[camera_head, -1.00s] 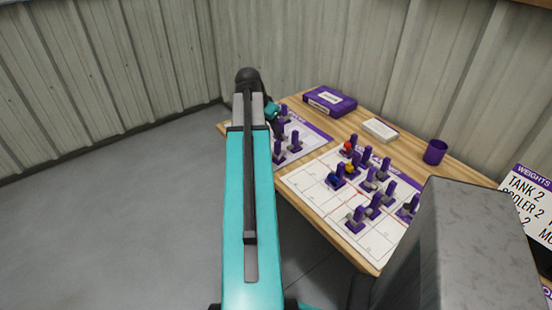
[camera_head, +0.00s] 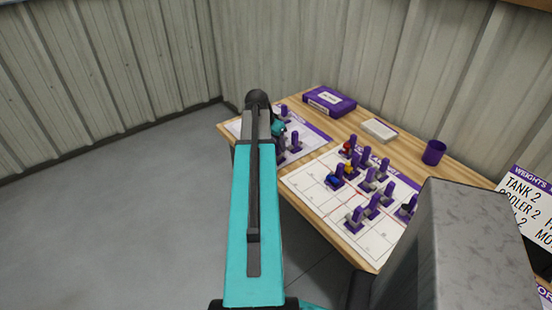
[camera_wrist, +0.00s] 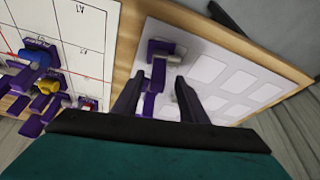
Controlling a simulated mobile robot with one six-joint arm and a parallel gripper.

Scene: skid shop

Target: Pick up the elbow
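My gripper (camera_wrist: 160,88) is open in the wrist view, its two dark fingers apart over the card with printed boxes (camera_wrist: 205,72). A purple piece with a grey part (camera_wrist: 158,68) stands on that card, in line with the gap between the fingers. Another purple-and-grey piece (camera_wrist: 150,103) shows lower down, partly hidden by the left finger. I cannot tell for certain which piece is the elbow. In the head view my arm hides part of this card (camera_head: 313,139), and several purple pieces (camera_head: 295,144) stand on it. The fingers are not clear there.
A gridded white sheet (camera_head: 310,178) holds several purple pieces with red, yellow, blue and grey parts. A purple box (camera_head: 330,101), a white block (camera_head: 380,129) and a purple cup (camera_head: 433,152) stand along the back of the wooden table (camera_head: 350,243). Metal walls are close behind.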

